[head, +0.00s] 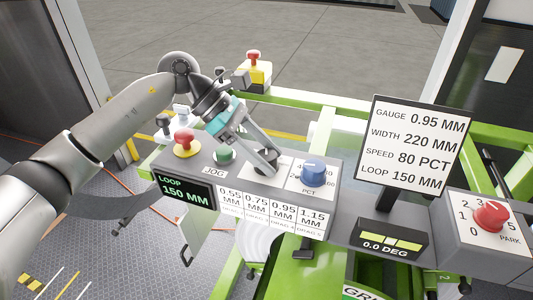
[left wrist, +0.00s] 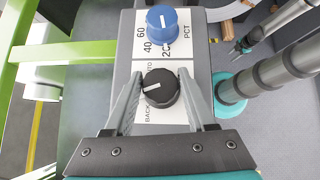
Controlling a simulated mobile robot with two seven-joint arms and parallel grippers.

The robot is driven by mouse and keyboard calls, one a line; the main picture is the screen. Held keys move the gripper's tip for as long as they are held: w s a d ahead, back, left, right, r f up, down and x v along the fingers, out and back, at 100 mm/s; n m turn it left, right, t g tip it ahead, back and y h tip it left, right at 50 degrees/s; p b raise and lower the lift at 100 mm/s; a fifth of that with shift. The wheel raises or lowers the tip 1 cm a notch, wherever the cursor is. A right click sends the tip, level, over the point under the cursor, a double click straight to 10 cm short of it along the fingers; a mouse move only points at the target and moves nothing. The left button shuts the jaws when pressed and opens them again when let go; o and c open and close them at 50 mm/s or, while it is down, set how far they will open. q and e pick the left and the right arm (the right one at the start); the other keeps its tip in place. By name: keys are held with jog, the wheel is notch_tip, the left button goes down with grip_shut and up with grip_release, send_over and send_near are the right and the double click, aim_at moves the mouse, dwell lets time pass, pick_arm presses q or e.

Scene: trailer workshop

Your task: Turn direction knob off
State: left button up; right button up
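The black knob (left wrist: 160,88) sits on a white label plate on the grey panel in the left wrist view. Its white mark points to the left of that picture, toward the lettering. "BACK" is readable beside it, with other letters partly hidden. The knob also shows dark under my gripper in the head view (head: 266,160). My left gripper (left wrist: 160,101) is open, with one finger on each side of the knob; small gaps seem to show, but contact is hard to judge. It reaches down to the panel in the head view (head: 262,158).
A blue knob (head: 313,171) stands close beside the black one. A green button (head: 224,155) and a red stop button (head: 185,140) are to the left. A sign (head: 417,145) and a red knob (head: 491,216) stand to the right. Dark arm-like parts show at the wrist view's right.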

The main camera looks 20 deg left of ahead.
pick_arm(q)
jog(key=o, duration=0.3)
jog(key=shift+o, duration=0.2)
jog(key=b+v, duration=0.1)
jog(key=v, duration=1.4)
jog(key=shift+s, duration=0.1)
